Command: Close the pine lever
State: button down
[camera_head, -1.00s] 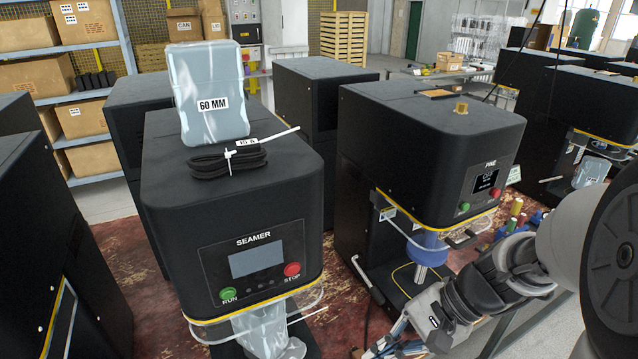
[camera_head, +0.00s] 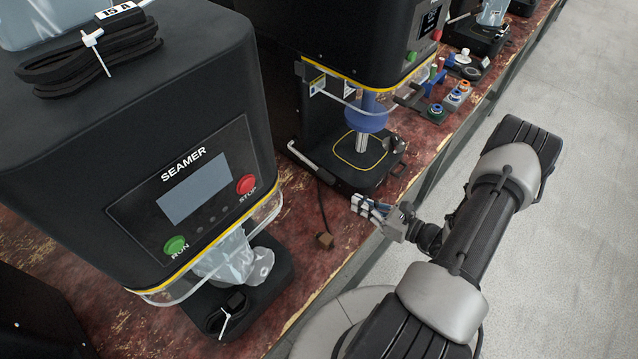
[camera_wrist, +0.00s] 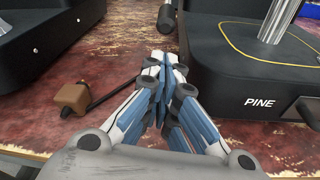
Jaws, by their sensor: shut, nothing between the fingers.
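The machine marked PINE stands at the upper middle of the head view, with its black base (camera_head: 355,165) on the worn red bench. A silver bar lever (camera_head: 303,157) with a dark end lies low along the left side of this base. I take it for the pine lever. Its black grip (camera_wrist: 166,18) seems to show at the top of the wrist view. My gripper (camera_head: 358,204) is shut and empty, in front of the base. In the wrist view my gripper (camera_wrist: 161,62) points toward the bench left of the PINE base (camera_wrist: 235,85), with the grip beyond its fingertips.
A brown block (camera_head: 325,240) on a thin black cord or rod lies left of my gripper; the wrist view shows it too (camera_wrist: 73,97). The SEAMER machine (camera_head: 190,190) stands at left. Small coloured parts (camera_head: 453,97) sit right of PINE. The floor at right is clear.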

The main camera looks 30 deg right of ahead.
jog(key=b+x, duration=0.2)
jog(key=x, duration=0.7)
jog(key=shift+w+f+b, duration=0.1)
jog(key=shift+w+b, duration=0.15)
jog(key=shift+b, duration=0.15)
jog(key=shift+s+r+g+p, duration=0.15)
jog(key=shift+r+g+p, duration=0.25)
jog(key=shift+r+p, duration=0.65)
jog(key=shift+w+a+r+g+h+p, duration=0.15)
jog(key=shift+r+g+h+p, duration=0.6)
jog(key=shift+r+p, duration=1.55)
jog(key=shift+w+r+g+h+p, duration=0.25)
jog(key=shift+r+g+p, duration=1)
jog(key=shift+r+p, duration=1.05)
jog(key=shift+w+a+r+g+h+p, duration=0.15)
jog(key=shift+r+g+h+p, duration=0.6)
jog(key=shift+r+p, duration=1.5)
jog(key=shift+d+f+g+y+p, duration=0.1)
jog(key=shift+f+g+y+p, duration=0.15)
jog(key=shift+f+p, duration=0.3)
jog(key=shift+r, duration=0.1)
